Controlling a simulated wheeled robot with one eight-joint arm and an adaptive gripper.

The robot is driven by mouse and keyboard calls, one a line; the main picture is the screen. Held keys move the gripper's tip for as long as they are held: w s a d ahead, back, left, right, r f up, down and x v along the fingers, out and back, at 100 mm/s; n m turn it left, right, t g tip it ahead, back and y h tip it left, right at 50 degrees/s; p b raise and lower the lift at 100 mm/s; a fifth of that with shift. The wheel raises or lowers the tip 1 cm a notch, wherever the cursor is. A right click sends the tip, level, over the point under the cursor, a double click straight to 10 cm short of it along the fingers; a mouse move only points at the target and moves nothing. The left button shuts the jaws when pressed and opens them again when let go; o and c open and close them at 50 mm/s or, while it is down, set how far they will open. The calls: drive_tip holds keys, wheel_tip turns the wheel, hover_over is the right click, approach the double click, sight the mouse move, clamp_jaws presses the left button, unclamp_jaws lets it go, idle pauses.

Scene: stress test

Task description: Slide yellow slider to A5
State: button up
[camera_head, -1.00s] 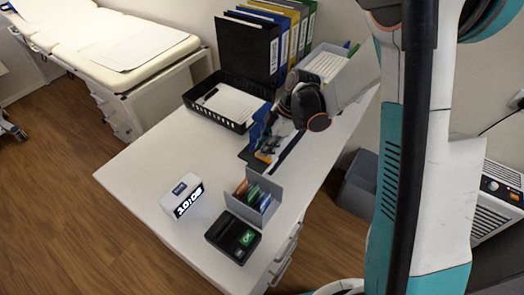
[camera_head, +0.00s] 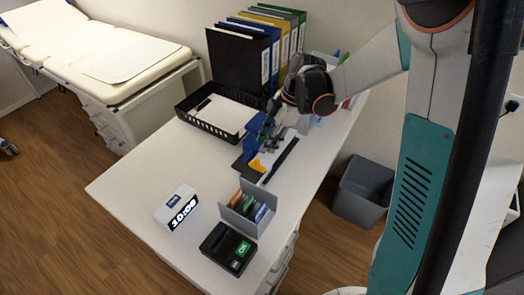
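A paper trimmer with a dark base (camera_head: 240,167) and a black strip along its right side lies on the white desk, below my arm's end. The yellow slider (camera_head: 256,166) shows as a small yellow piece at the trimmer's near end. My gripper (camera_head: 268,146) is over the trimmer, just beyond the yellow slider, pointing down. Its fingers are small, dark and partly mixed with the trimmer's blue part (camera_head: 257,124), so I cannot tell whether they are open or touch the slider. Any A5 mark is too small to read.
A black tray (camera_head: 212,128) with paper stands behind left, with binders (camera_head: 240,58) at the back. A grey card holder (camera_head: 236,215), a black card terminal (camera_head: 222,242) and a digital clock (camera_head: 172,205) stand in front. The desk's left part is clear. A grey bin (camera_head: 362,190) stands right.

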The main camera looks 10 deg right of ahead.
drive_tip(key=shift+v, duration=2.3)
drive_tip(key=s+d+r+m+t+h, duration=0.1)
drive_tip(key=s+r+m+t+h, duration=0.1)
drive_tip(key=s+r+m, duration=0.3)
drive_tip(key=s+d+r+m+t+h, duration=0.2)
drive_tip(key=s+r+m+t, duration=0.2)
drive_tip(key=s+m, duration=0.9)
drive_tip(key=shift+s+d+r+t, duration=0.2)
drive_tip(key=shift+s+r+t, duration=0.3)
drive_tip(key=shift+s, duration=0.55)
